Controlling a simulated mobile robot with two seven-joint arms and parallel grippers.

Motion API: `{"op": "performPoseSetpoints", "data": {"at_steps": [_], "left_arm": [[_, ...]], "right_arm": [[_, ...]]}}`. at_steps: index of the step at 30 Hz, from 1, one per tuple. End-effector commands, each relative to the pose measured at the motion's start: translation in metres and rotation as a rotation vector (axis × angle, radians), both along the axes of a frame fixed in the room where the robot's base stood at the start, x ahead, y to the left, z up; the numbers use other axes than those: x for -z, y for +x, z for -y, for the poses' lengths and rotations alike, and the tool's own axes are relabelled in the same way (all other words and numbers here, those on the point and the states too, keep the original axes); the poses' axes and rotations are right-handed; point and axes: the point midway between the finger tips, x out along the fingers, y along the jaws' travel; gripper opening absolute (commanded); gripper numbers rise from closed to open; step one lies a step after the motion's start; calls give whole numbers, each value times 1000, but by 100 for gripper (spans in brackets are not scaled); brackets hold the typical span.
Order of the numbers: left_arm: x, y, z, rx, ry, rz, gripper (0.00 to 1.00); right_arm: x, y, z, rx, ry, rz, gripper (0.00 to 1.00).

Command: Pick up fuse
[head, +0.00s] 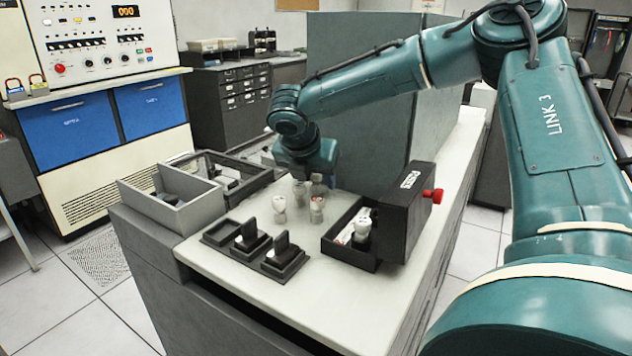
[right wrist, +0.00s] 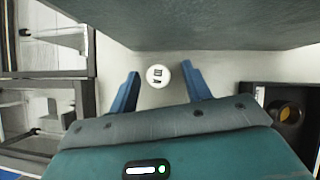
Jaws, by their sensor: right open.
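Small white fuses stand upright on the pale worktop in the head view: one in front at left (head: 279,208), one in front at right (head: 316,209). Paler upright shapes stand just behind them, under my right gripper (head: 309,178); I cannot tell all of them apart. In the right wrist view, one round white fuse top (right wrist: 157,77) with dark marks lies between the two spread blue fingers of my right gripper (right wrist: 160,71). The fingers are open and show a gap on each side of it. My left gripper is not in view.
A black open box with a red knob (head: 405,203) stands at right, a white piece inside. Grey trays (head: 180,216) lie at left. A tall grey-green partition (head: 352,100) rises behind the fuses.

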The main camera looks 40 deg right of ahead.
Motion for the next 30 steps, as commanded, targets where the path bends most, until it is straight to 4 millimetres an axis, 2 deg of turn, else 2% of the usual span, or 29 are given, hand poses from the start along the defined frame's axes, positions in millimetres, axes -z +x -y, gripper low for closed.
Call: {"op": "performPoseSetpoints", "data": {"at_steps": [2,18,26,30], "left_arm": [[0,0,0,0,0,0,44],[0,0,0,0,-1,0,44],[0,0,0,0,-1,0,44],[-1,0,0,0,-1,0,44]], "right_arm": [[0,0,0,0,0,0,44],[0,0,0,1,0,0,1],[-2,0,-1,1,0,0,1],[-9,0,-4,1,1,2,1]]}}
